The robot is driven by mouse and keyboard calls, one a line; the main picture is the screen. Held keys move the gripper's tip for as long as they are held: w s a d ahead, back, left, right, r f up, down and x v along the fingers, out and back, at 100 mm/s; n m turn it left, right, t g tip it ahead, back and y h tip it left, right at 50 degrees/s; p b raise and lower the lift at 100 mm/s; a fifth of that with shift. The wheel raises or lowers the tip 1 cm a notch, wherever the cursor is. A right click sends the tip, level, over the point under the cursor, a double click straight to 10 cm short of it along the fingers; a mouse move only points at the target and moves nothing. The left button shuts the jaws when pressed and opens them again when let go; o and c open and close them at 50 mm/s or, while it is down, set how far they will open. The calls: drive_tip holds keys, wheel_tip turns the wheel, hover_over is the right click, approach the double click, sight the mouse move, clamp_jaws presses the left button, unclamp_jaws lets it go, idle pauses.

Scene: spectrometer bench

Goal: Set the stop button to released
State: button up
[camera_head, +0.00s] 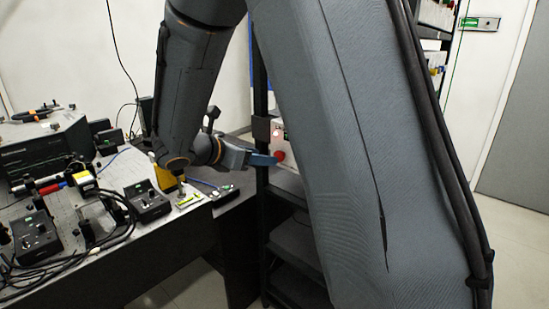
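A red round button (279,155), which looks like the stop button, sits on the front of a pale box (292,146) on the dark rack. Whether it is pressed in or out is too small to tell. My gripper (264,159) points right, with its blue fingertip just left of the button. I cannot tell whether it touches it. The fingers show edge-on, so their opening is hidden. Part of the box is hidden behind my large grey arm link.
A dark rack (283,187) with shelves holds the box; its upright (260,90) stands close above my gripper. The bench (185,232) at left carries cables, small black devices (149,201) and a dark instrument (45,150). Open floor (180,290) lies in front.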

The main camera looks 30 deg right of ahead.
sight(277, 155)
drive_tip(key=x, duration=0.2)
drive_tip(key=p+x, duration=0.1)
drive_tip(key=x, duration=0.2)
drive_tip(key=w+x, duration=0.1)
drive_tip(key=x, duration=0.1)
drive_tip(key=shift+w+d+r+p, duration=0.1)
drive_tip(key=shift+d+r+p, duration=0.15)
drive_tip(key=shift+d+p, duration=0.15)
